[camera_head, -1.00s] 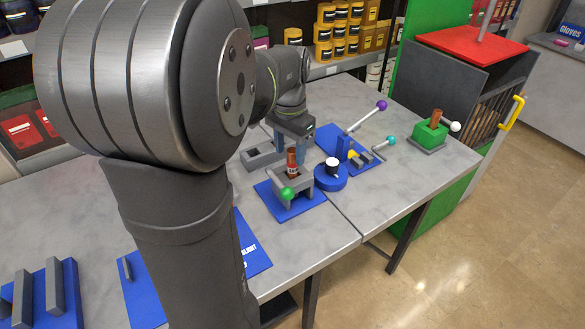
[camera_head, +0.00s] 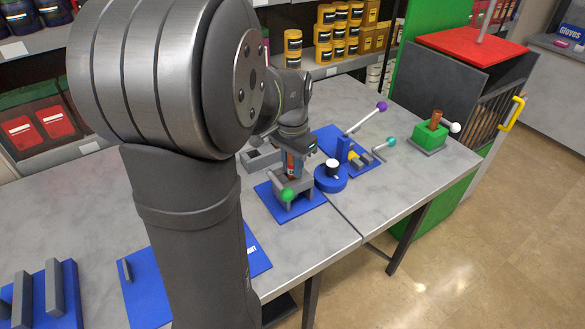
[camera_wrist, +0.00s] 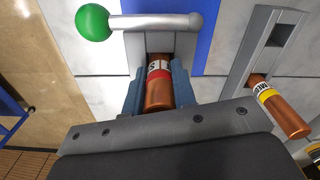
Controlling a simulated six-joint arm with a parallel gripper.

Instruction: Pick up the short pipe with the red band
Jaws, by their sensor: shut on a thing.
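The short copper pipe with the red band (camera_wrist: 159,88) stands in a grey holder (camera_wrist: 190,45) on a blue base in the wrist view. In the head view the pipe (camera_head: 292,168) shows partly, with my gripper around its upper part. My gripper (camera_wrist: 158,92) has its two blue-grey fingers closed on the pipe, one on each side. In the head view my gripper (camera_head: 293,155) is directly above the grey holder. The pipe's lower end is hidden inside the holder.
A lever with a green ball (camera_wrist: 93,22) crosses the holder's side. A blue round piece (camera_head: 331,177) and a purple-knobbed lever (camera_head: 381,107) stand to the right. A green block (camera_head: 431,135) is farther right.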

